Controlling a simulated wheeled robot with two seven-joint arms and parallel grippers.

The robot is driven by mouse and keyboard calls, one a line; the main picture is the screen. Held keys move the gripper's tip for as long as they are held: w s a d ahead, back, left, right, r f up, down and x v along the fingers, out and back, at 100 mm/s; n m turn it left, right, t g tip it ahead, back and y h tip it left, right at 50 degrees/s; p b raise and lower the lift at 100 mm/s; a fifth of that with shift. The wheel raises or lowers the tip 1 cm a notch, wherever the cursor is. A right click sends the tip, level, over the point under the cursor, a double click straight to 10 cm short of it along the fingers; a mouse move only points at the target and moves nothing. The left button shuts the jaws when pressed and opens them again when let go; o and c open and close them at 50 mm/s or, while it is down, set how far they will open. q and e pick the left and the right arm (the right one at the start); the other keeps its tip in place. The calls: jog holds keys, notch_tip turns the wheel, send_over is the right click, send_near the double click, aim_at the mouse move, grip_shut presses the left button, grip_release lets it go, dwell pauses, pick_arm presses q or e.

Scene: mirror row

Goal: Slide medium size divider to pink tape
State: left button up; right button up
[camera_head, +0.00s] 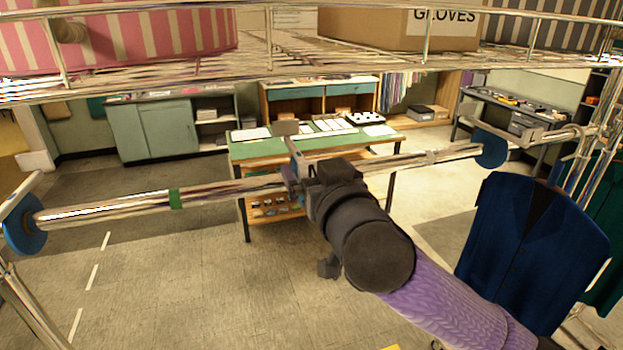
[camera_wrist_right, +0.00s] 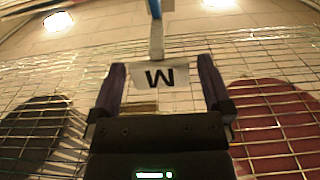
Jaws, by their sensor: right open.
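My right gripper (camera_head: 293,172) reaches to the rail (camera_head: 100,211) from the lower right. In the right wrist view the right gripper (camera_wrist_right: 161,85) has its two fingers apart, one on each side of a white tag (camera_wrist_right: 160,76) with one dark letter, an M or an upside-down W. This tag is on the medium divider, whose pale tag back (camera_head: 285,128) stands up above the rail in the head view. A gap shows between tag and fingers. Green tape (camera_head: 176,198) wraps the rail to the left. I cannot make out pink tape. My left gripper is not in view.
Blue discs sit on the rail at far left (camera_head: 22,224) and right (camera_head: 490,148). A dark blue jacket (camera_head: 532,250) hangs at right. A wire shelf (camera_head: 290,62) with a carton (camera_head: 395,28) is above. The rail is bare between my gripper and the green tape.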

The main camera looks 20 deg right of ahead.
jog(key=shift+w, duration=1.25)
jog(key=shift+c, duration=0.3)
grip_shut()
